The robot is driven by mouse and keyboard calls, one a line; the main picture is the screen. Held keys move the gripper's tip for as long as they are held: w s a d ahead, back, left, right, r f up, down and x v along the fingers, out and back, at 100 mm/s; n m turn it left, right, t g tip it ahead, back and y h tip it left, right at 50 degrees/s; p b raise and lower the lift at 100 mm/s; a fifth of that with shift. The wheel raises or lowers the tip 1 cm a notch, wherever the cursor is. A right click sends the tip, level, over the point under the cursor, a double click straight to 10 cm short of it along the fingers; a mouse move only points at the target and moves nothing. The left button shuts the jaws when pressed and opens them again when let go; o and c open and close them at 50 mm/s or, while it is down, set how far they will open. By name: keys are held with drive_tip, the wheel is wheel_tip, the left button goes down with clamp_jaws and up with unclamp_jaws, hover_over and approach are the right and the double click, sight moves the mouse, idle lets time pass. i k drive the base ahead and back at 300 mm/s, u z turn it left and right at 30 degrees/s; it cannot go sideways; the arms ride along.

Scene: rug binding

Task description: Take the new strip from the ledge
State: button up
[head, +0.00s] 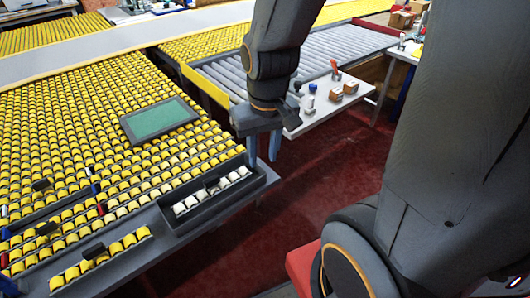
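A strip of several white rollers (190,203) with a small dark grip block on top lies in a dark grey tray-like ledge (224,209) at the right front corner of the roller table. My gripper (263,153) points down just beyond the right end of this strip, near the ledge's far corner. Its two blue-grey fingers are apart with nothing seen between them. The height of the fingertips over the ledge is hard to tell. Other strips, with yellow rollers (128,240) and dark grip blocks, sit at the table's left front.
The table is covered with rows of yellow rollers (60,140), with a green framed panel (160,120) lying on them. A grey roller conveyor (225,75) and a white side shelf (318,122) with small items stand behind my gripper. The red floor (310,200) is clear.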

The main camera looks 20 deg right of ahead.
sight(98, 257)
drive_tip(key=u, duration=2.25)
